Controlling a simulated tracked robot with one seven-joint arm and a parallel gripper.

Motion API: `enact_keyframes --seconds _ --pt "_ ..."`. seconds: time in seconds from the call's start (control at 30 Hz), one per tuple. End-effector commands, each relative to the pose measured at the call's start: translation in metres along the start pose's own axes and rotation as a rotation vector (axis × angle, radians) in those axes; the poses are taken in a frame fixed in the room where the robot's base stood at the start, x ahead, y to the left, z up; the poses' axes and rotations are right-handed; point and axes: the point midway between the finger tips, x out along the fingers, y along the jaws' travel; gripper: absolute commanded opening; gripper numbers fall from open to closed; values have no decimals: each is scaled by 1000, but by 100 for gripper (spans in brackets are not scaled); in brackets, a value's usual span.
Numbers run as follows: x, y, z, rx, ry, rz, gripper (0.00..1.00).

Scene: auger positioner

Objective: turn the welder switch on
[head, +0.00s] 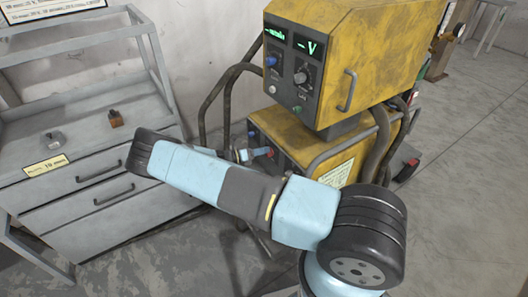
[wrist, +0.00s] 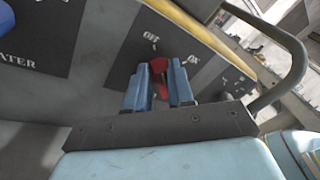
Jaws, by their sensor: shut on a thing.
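The welder (head: 365,50) is a worn yellow unit, with an upper box above a lower yellow unit. Its red switch (wrist: 160,66) sits on a dark panel with small white lettering, in the wrist view. My gripper (wrist: 161,74) has its blue fingers on either side of the red switch, shut on it. Green displays on the upper box are lit.
A grey drawer cabinet (head: 100,165) with open shelves stands at the left, with small items on top. Dark hoses and a curved metal handle (wrist: 295,65) lie close to my gripper. Grey floor (head: 460,190) is open at the right.

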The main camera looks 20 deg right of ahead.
Motion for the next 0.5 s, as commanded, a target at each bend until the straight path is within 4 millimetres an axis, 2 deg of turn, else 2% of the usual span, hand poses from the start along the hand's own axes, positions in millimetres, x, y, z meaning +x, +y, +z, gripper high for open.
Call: enact_keyframes --seconds 0.27,0.5 --pt "-5 2 0 68 19 21 0" --pt "-7 0 0 232 54 56 0"
